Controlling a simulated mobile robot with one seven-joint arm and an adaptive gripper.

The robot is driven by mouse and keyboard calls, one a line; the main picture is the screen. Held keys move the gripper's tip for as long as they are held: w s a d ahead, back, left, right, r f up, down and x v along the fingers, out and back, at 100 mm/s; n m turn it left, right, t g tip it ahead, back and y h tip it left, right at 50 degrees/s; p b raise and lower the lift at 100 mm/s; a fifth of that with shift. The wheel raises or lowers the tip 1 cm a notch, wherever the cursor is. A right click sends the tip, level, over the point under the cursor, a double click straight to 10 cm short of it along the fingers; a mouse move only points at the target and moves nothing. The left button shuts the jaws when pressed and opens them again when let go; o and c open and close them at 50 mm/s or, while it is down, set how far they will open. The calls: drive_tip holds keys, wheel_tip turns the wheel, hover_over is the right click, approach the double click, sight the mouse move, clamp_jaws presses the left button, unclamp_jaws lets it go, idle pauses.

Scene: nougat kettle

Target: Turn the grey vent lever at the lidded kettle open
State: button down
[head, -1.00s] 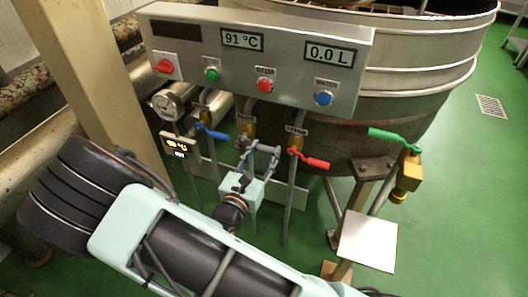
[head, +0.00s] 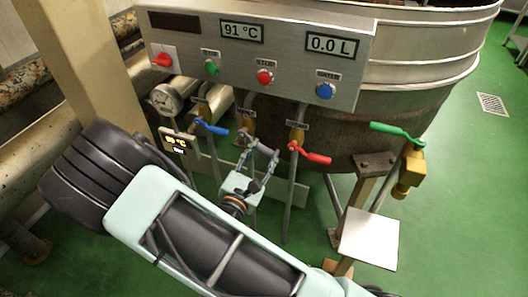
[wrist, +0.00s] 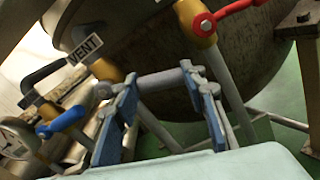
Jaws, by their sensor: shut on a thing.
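The grey vent lever (wrist: 158,82) lies across my gripper (wrist: 162,112) in the wrist view, between its two blue-padded fingers. The VENT label (wrist: 85,49) is up and left of it, beside a brass valve body. In the head view my gripper (head: 257,166) is below the control panel, shut on the grey lever (head: 262,148), which slopes down to the right. My fingers partly hide the lever there. The big steel kettle (head: 415,75) stands behind the panel; its lid cannot be made out.
A blue lever (head: 214,129) is close on the left and a red lever (head: 312,156) close on the right. A green lever (head: 396,130) is further right. The panel (head: 285,55) overhangs above. A white plate (head: 369,240) stands at lower right.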

drive_tip(key=w+a+f+m+b, duration=0.2)
drive_tip(key=a+f+m+b, duration=0.3)
drive_tip(key=m, duration=0.9)
drive_tip(key=shift+w+a+f+b, duration=0.2)
drive_tip(key=shift+a+f+b, duration=0.25)
drive_tip(key=shift+a, duration=0.6)
drive_tip(key=shift+r+m, duration=0.1)
drive_tip(key=shift+m, duration=0.2)
drive_tip(key=c, duration=1.2)
unclamp_jaws()
drive_tip(key=v, duration=1.2)
drive_tip(key=shift+r, duration=0.1)
